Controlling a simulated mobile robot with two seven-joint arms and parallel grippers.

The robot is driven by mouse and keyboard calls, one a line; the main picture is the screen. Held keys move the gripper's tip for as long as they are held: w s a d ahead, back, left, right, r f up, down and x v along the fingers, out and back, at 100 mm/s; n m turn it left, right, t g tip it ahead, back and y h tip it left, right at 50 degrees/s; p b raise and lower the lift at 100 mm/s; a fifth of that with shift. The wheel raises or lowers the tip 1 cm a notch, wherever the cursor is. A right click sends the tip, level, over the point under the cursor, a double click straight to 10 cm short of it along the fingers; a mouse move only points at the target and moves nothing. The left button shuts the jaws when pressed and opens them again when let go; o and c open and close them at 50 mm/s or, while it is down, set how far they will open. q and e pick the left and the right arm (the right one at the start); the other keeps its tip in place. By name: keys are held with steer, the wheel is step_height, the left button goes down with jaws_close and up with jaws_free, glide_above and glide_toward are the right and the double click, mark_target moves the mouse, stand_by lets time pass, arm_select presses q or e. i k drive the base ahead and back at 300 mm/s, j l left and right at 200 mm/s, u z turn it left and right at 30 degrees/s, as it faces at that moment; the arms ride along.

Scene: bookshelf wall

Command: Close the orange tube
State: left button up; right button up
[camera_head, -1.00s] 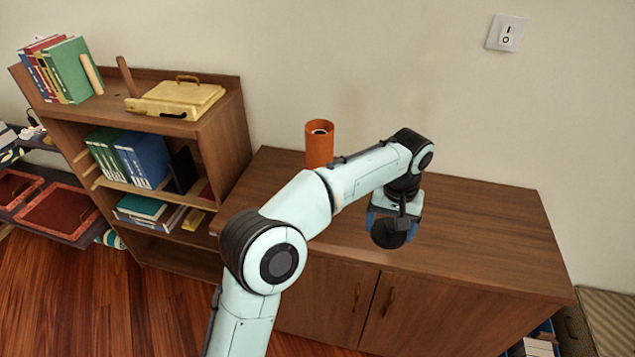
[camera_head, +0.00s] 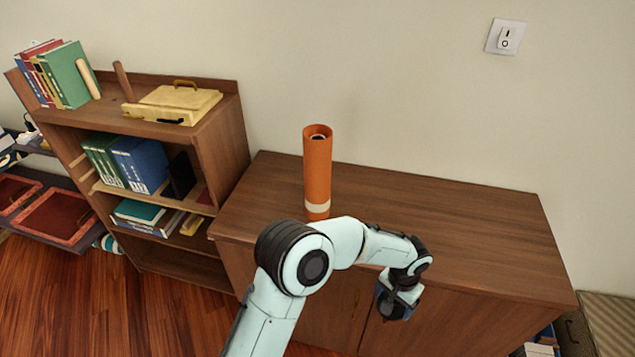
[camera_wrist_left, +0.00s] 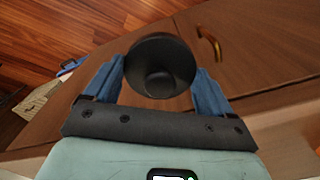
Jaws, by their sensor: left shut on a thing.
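The orange tube (camera_head: 317,172) stands upright on top of the wooden cabinet, near its left end. Its top is open with a dark inside, and a pale band circles its lower part. My left gripper (camera_head: 394,306) is in front of the cabinet's front edge, to the right of the tube and apart from it. In the left wrist view, the gripper's blue fingers (camera_wrist_left: 160,82) are shut on a round black cap (camera_wrist_left: 160,52) with a knob in its middle. My right gripper is not in view.
The cabinet top (camera_head: 450,220) is clear to the right of the tube. A bookshelf (camera_head: 220,150) with books and a yellow box (camera_head: 175,103) stands on the left.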

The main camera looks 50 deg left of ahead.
mark_target(316, 153)
steer(key=u, duration=1.15)
steer(key=i+j, duration=0.1)
steer(key=j, duration=2)
